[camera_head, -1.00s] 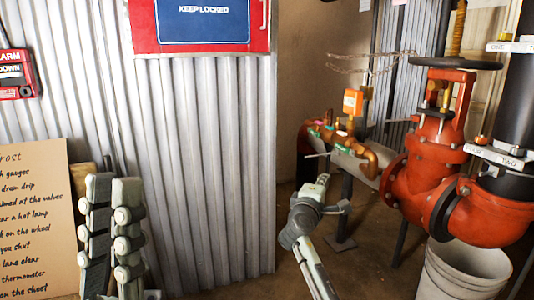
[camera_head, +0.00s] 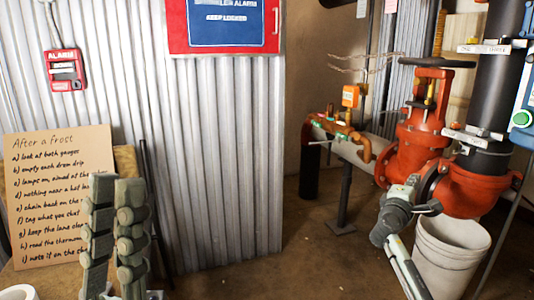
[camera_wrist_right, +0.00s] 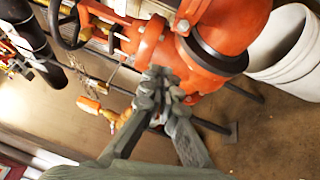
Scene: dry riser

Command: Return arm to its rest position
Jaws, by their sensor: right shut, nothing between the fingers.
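My left gripper (camera_head: 117,235) stands upright at the lower left of the head view, its two grey fingers side by side and pointing up. Whether they touch at the tips is not clear; I see nothing held. My right gripper (camera_head: 412,195) is in the right half of the head view, in front of the red valve (camera_head: 425,130) and pipework. In the right wrist view the right gripper (camera_wrist_right: 163,85) has its fingertips together, with nothing between them. The red valve body (camera_wrist_right: 150,40) lies behind the tips; whether they touch it cannot be told.
A white bucket (camera_head: 450,255) stands below the red pipe. A smaller brass-and-red pipe assembly (camera_head: 340,135) is further back. A handwritten board (camera_head: 60,195) leans at left, near a red alarm box (camera_head: 66,70). A corrugated wall (camera_head: 230,170) fills the middle. Floor (camera_head: 290,260) is clear.

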